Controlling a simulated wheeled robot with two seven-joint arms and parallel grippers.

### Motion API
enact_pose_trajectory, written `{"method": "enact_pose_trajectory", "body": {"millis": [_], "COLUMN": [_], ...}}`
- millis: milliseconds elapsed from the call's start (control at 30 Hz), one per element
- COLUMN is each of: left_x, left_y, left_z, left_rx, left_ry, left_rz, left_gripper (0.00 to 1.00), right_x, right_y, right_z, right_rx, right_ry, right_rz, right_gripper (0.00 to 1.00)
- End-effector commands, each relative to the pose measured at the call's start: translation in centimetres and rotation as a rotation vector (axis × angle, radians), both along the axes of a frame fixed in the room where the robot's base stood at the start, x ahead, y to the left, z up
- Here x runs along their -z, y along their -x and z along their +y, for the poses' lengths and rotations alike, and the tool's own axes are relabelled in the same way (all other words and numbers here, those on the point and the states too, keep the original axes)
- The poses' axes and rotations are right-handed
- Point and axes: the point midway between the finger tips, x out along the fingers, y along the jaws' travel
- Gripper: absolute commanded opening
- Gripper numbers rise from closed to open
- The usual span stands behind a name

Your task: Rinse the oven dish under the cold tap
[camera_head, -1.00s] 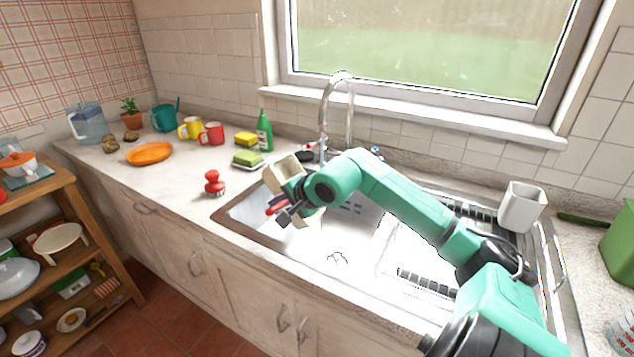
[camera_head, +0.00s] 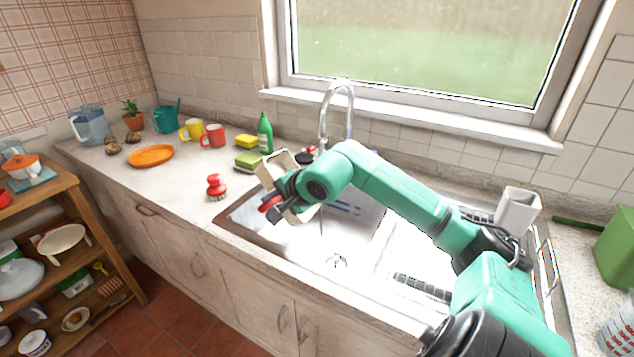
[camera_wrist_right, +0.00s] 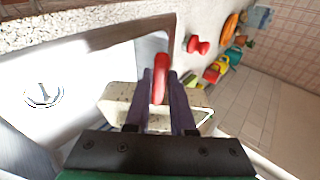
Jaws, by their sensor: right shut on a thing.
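The oven dish (camera_head: 277,167) is cream with a red handle and is held tilted above the left part of the sink. My right gripper (camera_head: 272,207) is shut on its red handle; the gripper and wrist hide much of the dish. In the right wrist view the red handle (camera_wrist_right: 160,77) lies between the two dark fingers, with the speckled dish (camera_wrist_right: 118,98) behind them. The chrome tap (camera_head: 324,112) arches over the basin, to the right of the dish. A thin vertical streak like water shows below it. My left gripper is not in view.
The steel sink (camera_head: 300,245) has a drain (camera_head: 337,261) in the basin. A red brush (camera_head: 216,187), sponges (camera_head: 248,160) and a green bottle (camera_head: 265,133) stand left of the sink. A grey-white container (camera_head: 517,210) stands at the right. The window sill is behind the tap.

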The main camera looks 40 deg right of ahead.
Motion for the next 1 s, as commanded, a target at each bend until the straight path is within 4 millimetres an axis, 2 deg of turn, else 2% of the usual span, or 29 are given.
{"method": "enact_pose_trajectory", "body": {"millis": [33, 233, 433, 567, 1000], "left_x": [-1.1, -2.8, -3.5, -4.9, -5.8], "left_y": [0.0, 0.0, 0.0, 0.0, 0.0], "left_z": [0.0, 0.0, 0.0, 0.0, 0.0], "left_rx": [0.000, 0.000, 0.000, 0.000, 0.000], "left_ry": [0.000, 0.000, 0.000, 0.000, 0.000], "left_rz": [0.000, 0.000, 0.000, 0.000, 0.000], "left_gripper": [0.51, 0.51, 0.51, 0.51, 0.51], "right_x": [-1.4, -3.1, -3.3, -3.6, -3.0], "right_y": [-0.1, -0.4, -0.6, -1.0, -2.6], "right_z": [0.2, 1.1, 2.1, 4.1, 10.1], "right_rx": [-0.002, 0.000, -0.001, -0.004, -0.003], "right_ry": [0.003, 0.002, 0.000, 0.000, -0.001], "right_rz": [-0.007, -0.006, -0.005, -0.008, -0.007], "right_gripper": [0.00, 0.00, 0.00, 0.00, 0.00]}}
